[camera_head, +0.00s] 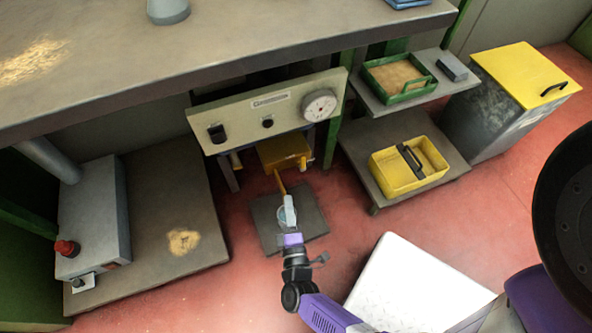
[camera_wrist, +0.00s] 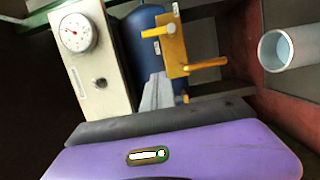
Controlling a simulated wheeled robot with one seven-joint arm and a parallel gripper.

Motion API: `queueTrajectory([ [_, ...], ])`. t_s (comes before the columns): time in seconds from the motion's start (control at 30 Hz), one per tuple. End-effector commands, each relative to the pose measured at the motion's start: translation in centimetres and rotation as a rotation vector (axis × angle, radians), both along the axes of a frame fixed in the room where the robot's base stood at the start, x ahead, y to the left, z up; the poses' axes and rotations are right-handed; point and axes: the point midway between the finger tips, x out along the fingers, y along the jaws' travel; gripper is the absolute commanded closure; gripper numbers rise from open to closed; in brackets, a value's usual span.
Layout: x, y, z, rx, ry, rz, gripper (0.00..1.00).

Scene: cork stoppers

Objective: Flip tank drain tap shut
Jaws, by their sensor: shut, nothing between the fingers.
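My gripper (camera_head: 289,202) is shut and empty, just below and in front of the bar. In the wrist view its grey fingers (camera_wrist: 158,92) appear apart from the bar. A pale cup (camera_wrist: 287,49) stands below the tank, partly hidden by my gripper in the head view.
The panel (camera_head: 240,113) with a gauge (camera_head: 319,105) hangs above the tank under a workbench. A dark mat (camera_head: 310,222) lies on the red floor. A grey platform (camera_head: 150,205) is left; a shelf with a yellow crate (camera_head: 392,180) is right. A white box (camera_head: 415,285) stands nearby.

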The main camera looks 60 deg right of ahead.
Motion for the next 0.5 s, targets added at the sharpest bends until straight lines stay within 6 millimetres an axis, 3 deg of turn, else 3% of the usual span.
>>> queueTrajectory([
  [0.27, 0.3, -0.4, 0.0, 0.001, -0.002, 0.000, 1.00],
  [0.5, 2.8, -3.1, -0.1, -0.001, -0.003, 0.001, 1.00],
])
